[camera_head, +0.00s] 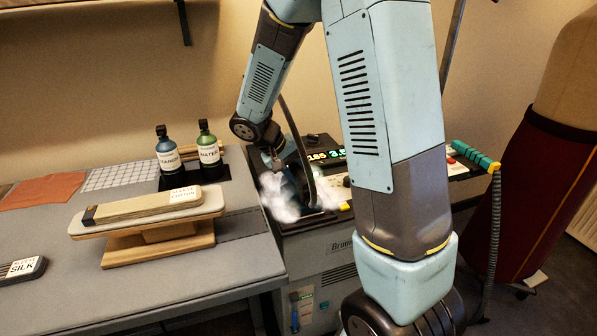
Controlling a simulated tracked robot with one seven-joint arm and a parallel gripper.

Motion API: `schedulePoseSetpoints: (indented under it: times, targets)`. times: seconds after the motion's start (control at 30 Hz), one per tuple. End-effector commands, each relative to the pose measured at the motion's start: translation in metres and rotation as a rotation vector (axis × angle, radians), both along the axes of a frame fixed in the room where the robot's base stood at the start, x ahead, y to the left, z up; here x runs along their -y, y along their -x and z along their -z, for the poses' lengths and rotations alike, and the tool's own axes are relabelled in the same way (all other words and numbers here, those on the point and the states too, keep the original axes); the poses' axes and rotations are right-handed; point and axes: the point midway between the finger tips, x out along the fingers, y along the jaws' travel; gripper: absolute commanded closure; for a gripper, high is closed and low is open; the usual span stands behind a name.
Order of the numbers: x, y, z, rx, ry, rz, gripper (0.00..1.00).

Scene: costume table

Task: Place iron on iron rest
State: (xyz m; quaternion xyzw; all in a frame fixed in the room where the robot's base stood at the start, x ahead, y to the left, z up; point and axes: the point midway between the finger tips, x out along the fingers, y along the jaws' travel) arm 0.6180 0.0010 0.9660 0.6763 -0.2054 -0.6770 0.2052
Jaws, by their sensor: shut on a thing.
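My gripper (274,161) is at the left end of the ironing station, in the middle of the view. It is shut on the iron (288,149), of which only dark parts show. White steam surrounds the iron's lower part and hides its soleplate. A dark hose runs up from that spot, past my arm. The iron is over or at the left part of the station's top. The iron rest is not clearly visible; steam and my arm cover that area. I cannot tell whether the iron touches it.
The station (325,258) has a lit green display (326,156). A teal handle (474,155) with a hose lies at its right. On the left table (60,235) are a wooden sleeve board (160,246), two bottles (209,154) in a black tray and cloths. A dress form (530,190) stands right.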

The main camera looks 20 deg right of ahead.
Motion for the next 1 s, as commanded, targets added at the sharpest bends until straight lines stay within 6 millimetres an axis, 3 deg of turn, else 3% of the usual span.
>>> schedulePoseSetpoints:
  times: [0.07,0.1,0.33,0.7,1.0]
  targets:
    - [0.000,0.000,0.001,0.001,0.000,-0.001,1.00]
    - [0.000,0.000,0.002,-0.001,0.000,-0.001,0.61]
    - [0.000,0.000,0.001,-0.001,0.000,-0.001,0.39]
    - [-0.003,0.000,-0.004,0.001,0.000,-0.002,0.37]
    - [-0.031,-0.001,-0.045,0.003,-0.001,-0.003,0.37]
